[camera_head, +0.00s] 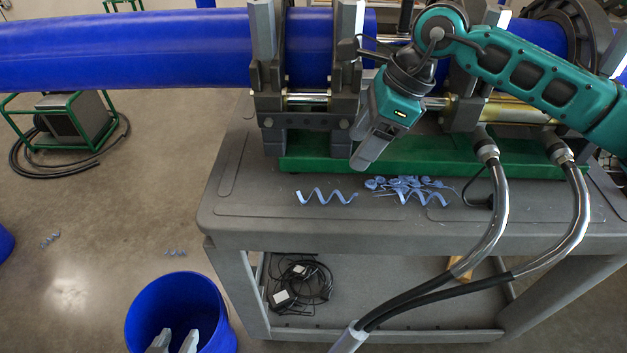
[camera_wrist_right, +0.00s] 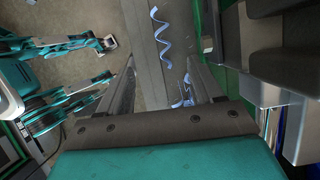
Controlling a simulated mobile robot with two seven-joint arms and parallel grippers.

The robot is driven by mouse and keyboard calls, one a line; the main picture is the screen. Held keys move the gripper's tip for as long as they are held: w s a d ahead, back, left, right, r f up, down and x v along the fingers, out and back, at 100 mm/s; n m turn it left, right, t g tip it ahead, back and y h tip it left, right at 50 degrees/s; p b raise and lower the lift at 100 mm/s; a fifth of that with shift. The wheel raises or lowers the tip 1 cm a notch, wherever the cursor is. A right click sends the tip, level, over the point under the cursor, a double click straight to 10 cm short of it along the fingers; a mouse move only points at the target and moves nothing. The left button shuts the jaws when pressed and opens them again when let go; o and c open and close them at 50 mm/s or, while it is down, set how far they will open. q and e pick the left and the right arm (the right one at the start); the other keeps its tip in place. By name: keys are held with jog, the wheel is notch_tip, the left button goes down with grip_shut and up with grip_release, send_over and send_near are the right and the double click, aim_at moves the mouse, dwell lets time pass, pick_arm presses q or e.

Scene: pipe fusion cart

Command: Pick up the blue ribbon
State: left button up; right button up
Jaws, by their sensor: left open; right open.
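A blue spiral ribbon (camera_head: 327,198) lies alone on the grey cart top, in front of the green base; it also shows in the right wrist view (camera_wrist_right: 157,36), beyond the fingertips. To its right is a pile of curled blue ribbon pieces (camera_head: 412,186), partly seen between my right fingers in the wrist view (camera_wrist_right: 186,90). My right gripper (camera_head: 364,158) points down above the cart, behind and above the ribbons. Its fingers are apart and hold nothing. My left gripper (camera_head: 172,343) is open and empty at the bottom left, in front of the blue bin.
A blue bin (camera_head: 180,303) stands on the floor left of the cart (camera_head: 285,237). The fusion machine's clamps (camera_head: 305,123) and a blue pipe (camera_head: 125,47) rise behind the ribbons. Hoses (camera_head: 497,215) cross the cart's right side. Small blue scraps (camera_head: 50,239) lie on the floor.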

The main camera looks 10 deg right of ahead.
aim_at(328, 191)
jog(key=x, duration=1.2)
jog(key=shift+w+d+f, duration=0.1)
jog(key=shift+f, duration=0.3)
jog(key=c, duration=1.1)
jog(key=shift+r, duration=0.15)
notch_tip(328, 191, up, 20)
